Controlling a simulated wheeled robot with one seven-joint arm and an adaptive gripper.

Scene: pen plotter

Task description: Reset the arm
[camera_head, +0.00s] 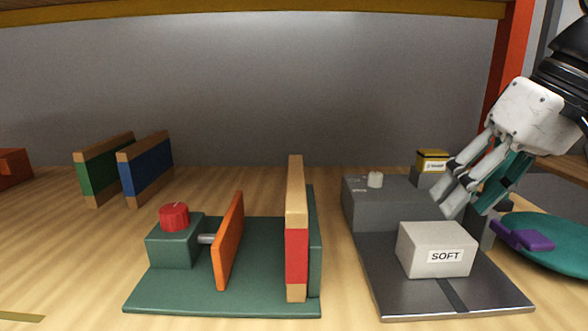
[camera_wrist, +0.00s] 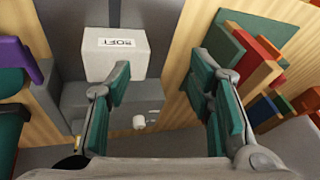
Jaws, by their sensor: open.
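My gripper (camera_head: 468,190) is at the right in the head view, hanging above the back of a grey machine (camera_head: 375,225). It is open, and nothing shows between its fingers. In the wrist view my gripper (camera_wrist: 160,85) has its two green-padded fingers spread wide. A white block labelled SOFT (camera_head: 425,248) sits on the machine's dark plate, in front of the fingers. The block also shows in the wrist view (camera_wrist: 113,65), near the left fingertip. A small light knob (camera_head: 375,180) is on the machine's raised back part.
A green fixture (camera_head: 190,290) with a red knob (camera_head: 174,216), an orange plate (camera_head: 228,240) and a red-faced board (camera_head: 297,260) stands left of the machine. Green (camera_head: 100,178) and blue (camera_head: 147,175) boards stand further back. A yellow-topped box (camera_head: 433,160) and purple piece (camera_head: 523,235) are near my gripper.

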